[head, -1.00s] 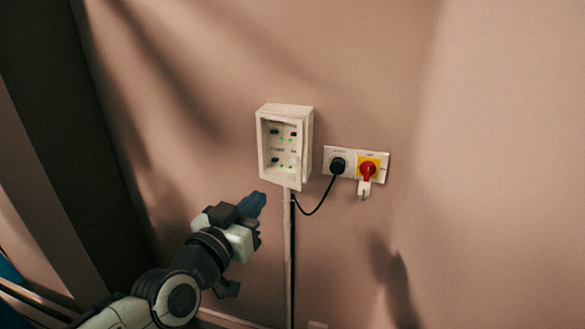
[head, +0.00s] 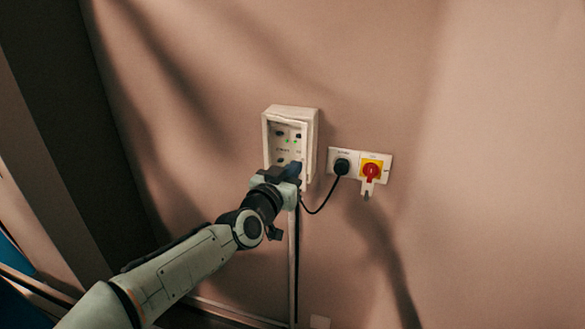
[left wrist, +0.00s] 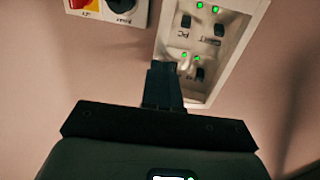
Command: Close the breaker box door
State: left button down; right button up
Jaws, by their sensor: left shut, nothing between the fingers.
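The white breaker box (head: 313,135) is fixed to the wall in the middle of the head view. Its front panel of dark switches and green lights shows, and I cannot make out a separate door. My left gripper (head: 292,169) is shut and empty at the box's lower front, hiding its lower right part. In the left wrist view the box (left wrist: 239,48) appears upside down. The shut fingers (left wrist: 164,70) overlap the panel's edge there; whether they touch it I cannot tell. My right gripper is not in view.
Right of the box is a white socket plate (head: 335,154) with a black plug (head: 342,167) and a red knob on yellow (head: 371,170). A black cable (head: 319,207) loops from the plug to below the box.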

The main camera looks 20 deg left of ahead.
aim_at(304, 164)
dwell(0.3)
pick_arm(q)
jog(key=w+d+p, duration=0.2)
jog(key=w+p, duration=0.1)
jog(key=shift+r, duration=0.1)
jog(key=shift+s, duration=0.1)
dwell(0.4)
